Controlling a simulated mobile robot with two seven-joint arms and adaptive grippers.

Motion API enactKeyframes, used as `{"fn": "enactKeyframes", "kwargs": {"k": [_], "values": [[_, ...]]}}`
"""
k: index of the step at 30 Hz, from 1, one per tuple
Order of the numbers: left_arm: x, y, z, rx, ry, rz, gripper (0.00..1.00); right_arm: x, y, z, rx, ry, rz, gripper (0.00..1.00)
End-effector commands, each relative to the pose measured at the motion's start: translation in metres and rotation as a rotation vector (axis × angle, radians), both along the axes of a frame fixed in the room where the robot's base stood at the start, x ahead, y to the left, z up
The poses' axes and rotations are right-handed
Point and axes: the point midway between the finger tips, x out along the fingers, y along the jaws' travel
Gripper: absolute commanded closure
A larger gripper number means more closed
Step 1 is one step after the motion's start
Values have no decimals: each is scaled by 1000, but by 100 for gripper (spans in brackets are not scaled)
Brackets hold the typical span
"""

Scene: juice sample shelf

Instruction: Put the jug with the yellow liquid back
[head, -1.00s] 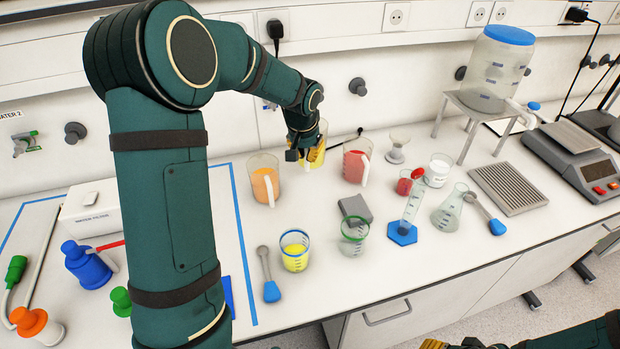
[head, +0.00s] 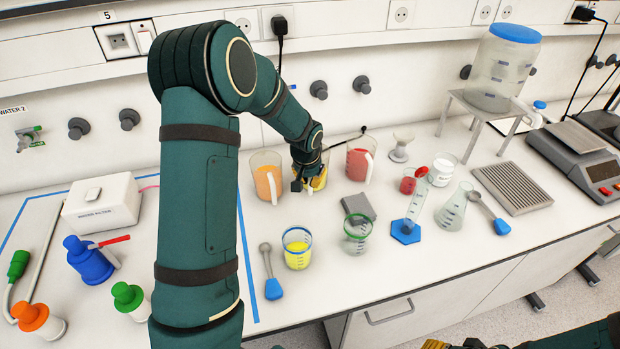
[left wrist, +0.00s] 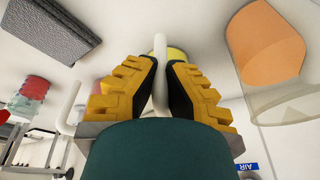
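The jug with yellow liquid (head: 320,181) is between the orange jug (head: 267,182) and the red jug (head: 359,162), partly hidden by my left gripper (head: 304,183). In the left wrist view, its white handle (left wrist: 160,48) runs between the two yellow fingers of my left gripper (left wrist: 161,68). The black pads are closed in on the handle from both sides. The yellow liquid (left wrist: 178,54) shows behind the fingertips. I cannot tell whether the jug's base touches the table. My right gripper (head: 436,344) shows only as a yellow piece at the bottom edge.
A yellow-filled beaker (head: 297,256), an empty green-rimmed beaker (head: 357,242) and a grey block (head: 358,207) stand in front. A blue-based cylinder (head: 405,231) and a flask (head: 452,209) are to the right. The orange jug is close on the left.

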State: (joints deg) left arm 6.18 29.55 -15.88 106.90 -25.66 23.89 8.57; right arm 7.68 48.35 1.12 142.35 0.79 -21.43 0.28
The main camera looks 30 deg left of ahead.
Motion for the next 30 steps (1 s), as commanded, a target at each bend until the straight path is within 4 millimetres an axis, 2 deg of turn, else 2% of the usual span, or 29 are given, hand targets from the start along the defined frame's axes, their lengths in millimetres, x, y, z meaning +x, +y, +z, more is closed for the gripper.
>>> {"fn": "enactKeyframes", "kwargs": {"k": [5,6,7,8,17,20,23,30], "values": [[0,0,-1,0,-2,0,100,0,0,-2,0,0,0,53],[0,0,-1,0,1,0,78,0,0,-1,0,0,0,53],[0,0,-1,0,1,0,67,0,0,-1,0,0,0,53],[0,0,-1,0,1,0,66,0,0,-1,0,0,0,53],[0,0,0,0,0,0,66,0,0,0,0,0,0,53],[-1,0,6,0,-1,0,66,0,0,1,0,0,0,53],[-4,-2,20,1,-4,0,66,0,0,2,0,0,0,53],[-16,-6,68,0,-5,0,66,0,0,6,1,0,0,53]]}}
